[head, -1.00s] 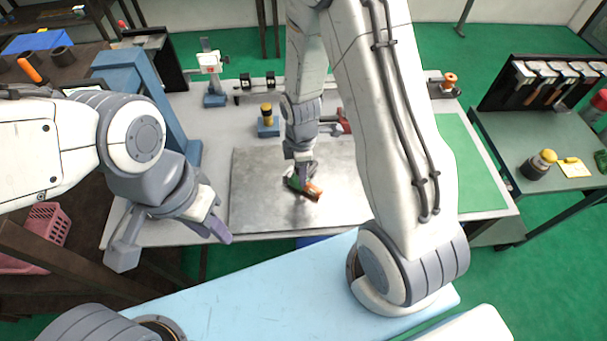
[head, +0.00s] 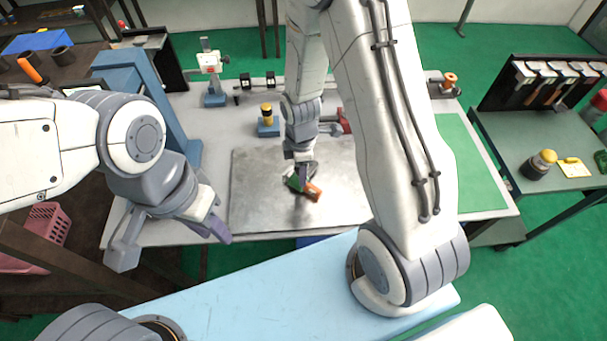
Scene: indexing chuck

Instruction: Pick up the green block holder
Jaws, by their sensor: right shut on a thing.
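The green block holder (head: 293,183) is a small green piece at the middle of the metal plate (head: 255,205) on the bench. An orange part (head: 314,192) shows right beside it; I cannot tell whether they are joined. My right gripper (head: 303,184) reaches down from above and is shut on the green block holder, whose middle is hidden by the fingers. I cannot tell whether the holder touches the plate. My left gripper (head: 172,240) is open and empty at the bench's front left edge, well away from the holder.
A blue fixture with a yellow top (head: 267,120) and a red-handled part (head: 343,122) stand behind the plate. A blue frame (head: 150,95) rises at left. A green mat (head: 463,165) lies at right. The plate's left half is clear.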

